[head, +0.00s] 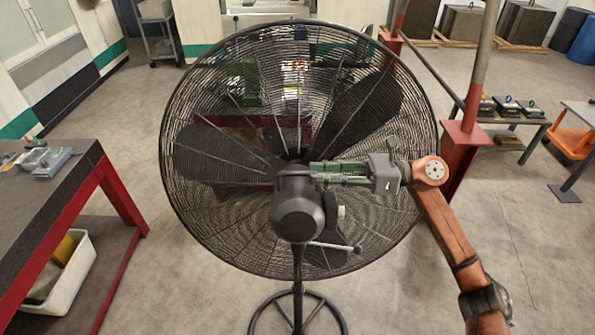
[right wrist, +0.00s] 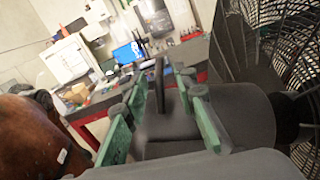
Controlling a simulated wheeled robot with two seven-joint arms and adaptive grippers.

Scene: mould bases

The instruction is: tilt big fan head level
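The big fan's wire cage (head: 205,105) fills the middle of the head view, seen from behind. Its dark motor housing (head: 299,214) sits on a thin stand (head: 297,275), with a silvery lever (head: 335,246) low on its right. The cage looks nearly round from above, so the head seems tipped down and away; the exact angle is unclear. My right gripper (head: 318,174) comes from the right, its green fingers spread at the top of the housing. In the right wrist view the fingers (right wrist: 160,82) stand apart with the dark housing (right wrist: 240,112) close by; contact is unclear. My left gripper is out of view.
A dark workbench with red legs (head: 115,195) stands at left, with a white bin (head: 68,270) below. A red post base (head: 466,150) rises behind my right arm. A bench with tools (head: 515,125) stands at right. The floor around the stand looks clear.

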